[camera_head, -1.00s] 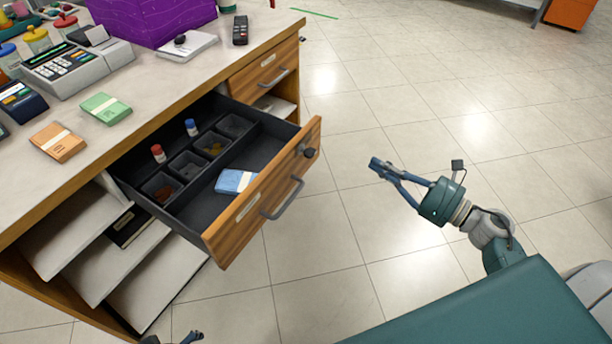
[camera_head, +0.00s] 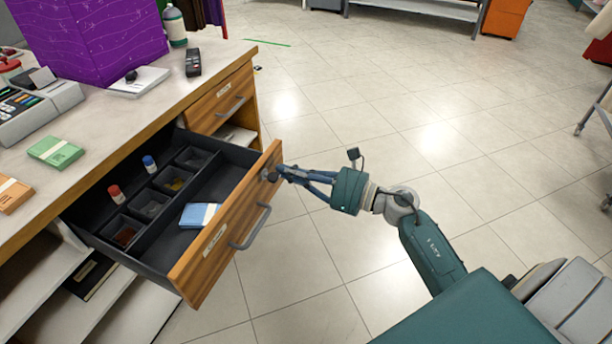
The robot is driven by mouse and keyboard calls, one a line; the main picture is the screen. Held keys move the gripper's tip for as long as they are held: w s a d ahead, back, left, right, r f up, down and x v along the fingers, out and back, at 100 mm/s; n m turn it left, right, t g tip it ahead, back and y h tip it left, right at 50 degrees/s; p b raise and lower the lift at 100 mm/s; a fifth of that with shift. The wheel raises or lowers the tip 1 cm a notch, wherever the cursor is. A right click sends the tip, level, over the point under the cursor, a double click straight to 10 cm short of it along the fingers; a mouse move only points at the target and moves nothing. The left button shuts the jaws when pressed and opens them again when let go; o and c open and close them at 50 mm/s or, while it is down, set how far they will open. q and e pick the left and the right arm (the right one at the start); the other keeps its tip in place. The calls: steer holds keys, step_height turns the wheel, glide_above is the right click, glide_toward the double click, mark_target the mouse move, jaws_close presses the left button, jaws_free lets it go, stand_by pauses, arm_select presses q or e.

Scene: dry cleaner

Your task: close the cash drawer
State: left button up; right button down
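The cash drawer (camera_head: 213,250) is pulled well out of the wooden counter. It has a wooden front, a grey bar handle (camera_head: 251,228) and a dark round lock (camera_head: 270,175) near the front's far upper corner. Its black inside holds a blue banknote bundle (camera_head: 198,215), coin cups, and one red and one blue small item. My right gripper (camera_head: 283,171) has its fingertips together, at the outer face of the drawer front beside the lock. I cannot tell whether they touch it. My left gripper is out of view.
The countertop (camera_head: 95,134) holds a purple box (camera_head: 92,40), a card terminal (camera_head: 193,63), a cash register (camera_head: 32,108) and green (camera_head: 55,152) and orange bundles. A closed drawer (camera_head: 222,102) is beyond the open one. Floor (camera_head: 330,240) in front is clear.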

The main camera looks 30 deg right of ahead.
steer(key=shift+w+a, duration=0.35)
steer(key=shift+w, duration=0.05)
